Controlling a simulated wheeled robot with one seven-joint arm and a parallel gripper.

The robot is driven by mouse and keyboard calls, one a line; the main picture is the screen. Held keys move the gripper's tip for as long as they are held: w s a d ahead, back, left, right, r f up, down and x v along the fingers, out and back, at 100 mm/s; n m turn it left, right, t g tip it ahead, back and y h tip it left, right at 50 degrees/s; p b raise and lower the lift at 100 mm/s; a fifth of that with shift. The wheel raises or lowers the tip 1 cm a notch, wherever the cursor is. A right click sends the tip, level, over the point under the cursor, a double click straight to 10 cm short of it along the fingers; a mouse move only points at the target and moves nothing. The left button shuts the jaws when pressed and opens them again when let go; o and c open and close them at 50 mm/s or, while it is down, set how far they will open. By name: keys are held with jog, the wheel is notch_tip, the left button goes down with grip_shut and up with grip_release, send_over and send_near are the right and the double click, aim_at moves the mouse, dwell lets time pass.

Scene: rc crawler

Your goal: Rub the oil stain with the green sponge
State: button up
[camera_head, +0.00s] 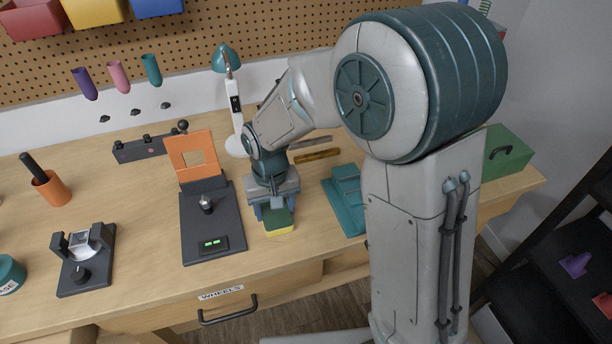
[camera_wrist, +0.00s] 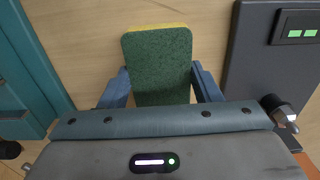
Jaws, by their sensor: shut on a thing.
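The green sponge (camera_head: 279,219), with a yellow layer under its green face, is between the fingers of my gripper (camera_head: 273,206). In the wrist view the sponge (camera_wrist: 158,62) shows its green face, with a yellow edge at its far end. The blue fingers of my gripper (camera_wrist: 160,88) are shut on its two sides. The sponge is over the wooden workbench (camera_head: 145,215), near the front edge; I cannot tell whether it touches the top. No oil stain can be made out in either view; it may be hidden under the sponge or behind my arm.
A dark device with an orange frame (camera_head: 191,151) stands just left of my gripper. A teal tray-like object (camera_head: 346,199) lies to the right. A white lamp (camera_head: 236,120) stands behind. A drawer labelled WHEELS (camera_head: 222,293) is below the front edge.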

jog(key=shift+s+a, duration=0.2)
jog(key=shift+a, duration=0.6)
jog(key=shift+f, duration=0.1)
jog(key=shift+d, duration=0.3)
jog(key=shift+w+d, duration=0.3)
jog(key=shift+d, duration=0.65)
jog(key=shift+w+d, duration=0.1)
jog(key=shift+d, duration=0.55)
jog(key=shift+w+d, duration=0.25)
jog(key=shift+d, duration=0.7)
jog(key=shift+w+d, duration=0.2)
jog(key=shift+d, duration=0.8)
jog(key=shift+w+d, duration=0.25)
jog(key=shift+d, duration=0.7)
notch_tip(320, 180, up, 4)
jog(key=shift+s+f+p, duration=0.1)
jog(key=shift+f+p, duration=0.05)
jog(key=shift+p, duration=0.8)
notch_tip(320, 180, up, 5)
jog(key=p, duration=0.3)
jog(key=shift+f, duration=0.2)
